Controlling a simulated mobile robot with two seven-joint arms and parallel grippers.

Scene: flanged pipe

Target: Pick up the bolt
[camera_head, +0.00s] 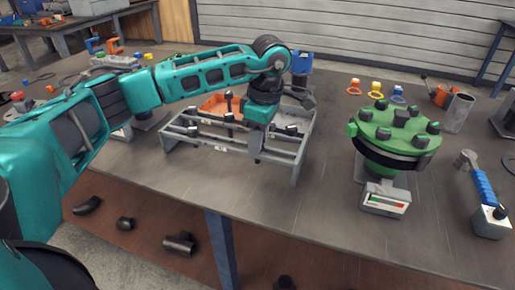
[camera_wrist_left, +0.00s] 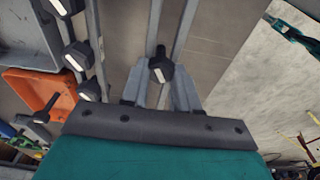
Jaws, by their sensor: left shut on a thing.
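My left gripper (camera_head: 257,148) is over the front part of a grey metal rack (camera_head: 277,160) on the table. In the left wrist view the left gripper (camera_wrist_left: 161,82) is shut on a dark bolt (camera_wrist_left: 161,66), whose hexagonal head shows between the fingers near the rack's rails. The bolt's shank is hidden, so I cannot tell whether it is clear of the rack. Several other dark bolts with pale end faces sit along the rack, one of them at its left in the wrist view (camera_wrist_left: 77,56). My right gripper is not in view.
A green flange (camera_head: 397,122) with several bolts stands on a support right of the rack. An orange bin (camera_head: 214,103) is behind the rack's front rails. The table's front middle is clear.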

